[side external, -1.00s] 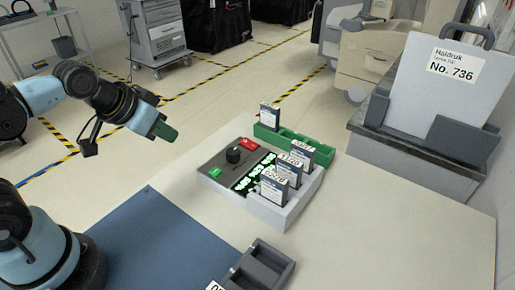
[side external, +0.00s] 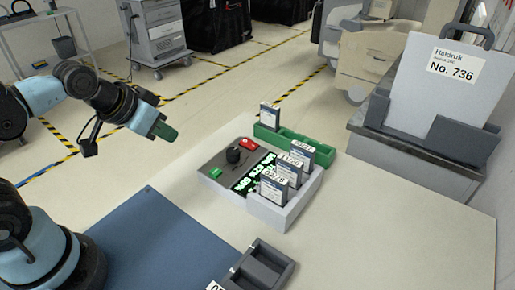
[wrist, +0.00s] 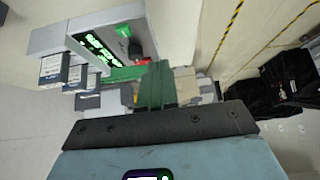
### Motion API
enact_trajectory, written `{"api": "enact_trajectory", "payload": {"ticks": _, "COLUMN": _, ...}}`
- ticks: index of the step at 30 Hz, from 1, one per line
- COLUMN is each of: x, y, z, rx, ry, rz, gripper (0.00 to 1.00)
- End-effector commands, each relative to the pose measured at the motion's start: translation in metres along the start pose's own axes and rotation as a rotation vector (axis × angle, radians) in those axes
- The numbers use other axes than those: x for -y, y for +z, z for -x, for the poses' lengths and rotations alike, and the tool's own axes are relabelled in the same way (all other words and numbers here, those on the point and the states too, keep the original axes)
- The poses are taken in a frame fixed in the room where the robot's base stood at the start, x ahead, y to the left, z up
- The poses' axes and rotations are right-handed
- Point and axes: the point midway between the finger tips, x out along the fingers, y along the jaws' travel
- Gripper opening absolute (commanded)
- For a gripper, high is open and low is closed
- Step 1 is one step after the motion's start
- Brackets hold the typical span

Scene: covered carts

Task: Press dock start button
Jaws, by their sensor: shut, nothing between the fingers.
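The dock (side external: 282,211) is a grey box on the table with several upright labelled modules in its slots. Its sloped panel carries a green button (side external: 215,174), a black knob (side external: 236,155), a red button (side external: 247,144) and a display with green characters (side external: 253,172). In the wrist view the green button (wrist: 123,30) and display (wrist: 96,47) show at upper left. My gripper (side external: 166,132) has green fingers, shut and empty. It hangs in the air left of and behind the dock, apart from it. It also shows in the wrist view (wrist: 157,86).
A green rack (side external: 292,141) with one upright module (side external: 270,116) stands behind the dock. A dark tray (side external: 262,268) lies in front, beside a blue mat (side external: 155,235). A large labelled holder (side external: 445,85) stands at right. The table's right front area is clear.

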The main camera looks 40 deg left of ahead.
Motion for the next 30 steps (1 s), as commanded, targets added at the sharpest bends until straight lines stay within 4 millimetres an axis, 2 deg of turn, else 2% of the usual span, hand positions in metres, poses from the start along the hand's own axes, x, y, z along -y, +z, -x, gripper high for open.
{"api": "enact_trajectory", "payload": {"ticks": 10, "x": -0.003, "y": -0.003, "z": -0.002, "rx": -0.005, "ry": -0.007, "rz": -0.046, "gripper": 0.0}}
{"api": "enact_trajectory", "payload": {"ticks": 14, "x": -0.015, "y": -0.013, "z": -0.008, "rx": -0.026, "ry": -0.033, "rz": -0.2, "gripper": 0.0}}
{"api": "enact_trajectory", "payload": {"ticks": 21, "x": -0.047, "y": -0.038, "z": -0.02, "rx": -0.1, "ry": -0.097, "rz": -0.551, "gripper": 0.0}}
{"api": "enact_trajectory", "payload": {"ticks": 25, "x": -0.06, "y": -0.046, "z": -0.022, "rx": -0.131, "ry": -0.12, "rz": -0.665, "gripper": 0.0}}
{"api": "enact_trajectory", "payload": {"ticks": 30, "x": -0.066, "y": -0.049, "z": -0.023, "rx": -0.145, "ry": -0.131, "rz": -0.712, "gripper": 0.0}}
